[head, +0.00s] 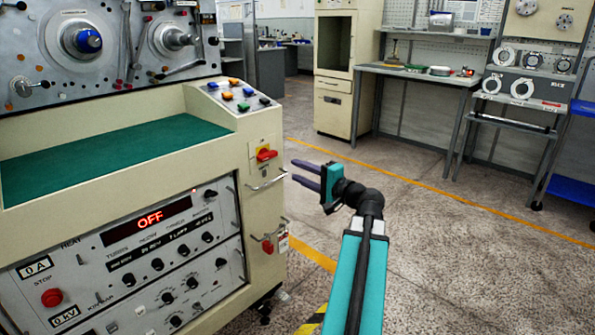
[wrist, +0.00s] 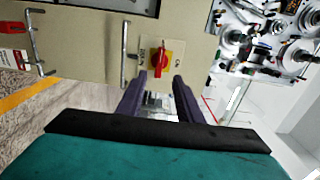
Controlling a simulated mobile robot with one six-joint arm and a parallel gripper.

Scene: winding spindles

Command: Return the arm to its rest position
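My gripper (head: 307,176) is at the end of my teal arm, in the middle of the head view. Its two dark purple fingers point left toward the side of the cream winding machine (head: 215,155). The fingers are apart with nothing between them. In the wrist view the open fingers (wrist: 156,85) frame a red rotary switch (wrist: 161,59) on a yellow plate. The same red switch (head: 266,155) shows in the head view, left of and a little above the fingertips, and the fingers look apart from it.
The machine has two spindles (head: 88,41), a green ledge (head: 110,147) and a panel reading OFF (head: 150,219). Metal handles stick out from its side near my gripper. A workbench (head: 420,75) and a blue-shelved cart (head: 574,188) stand farther back. The speckled floor right of my arm is clear.

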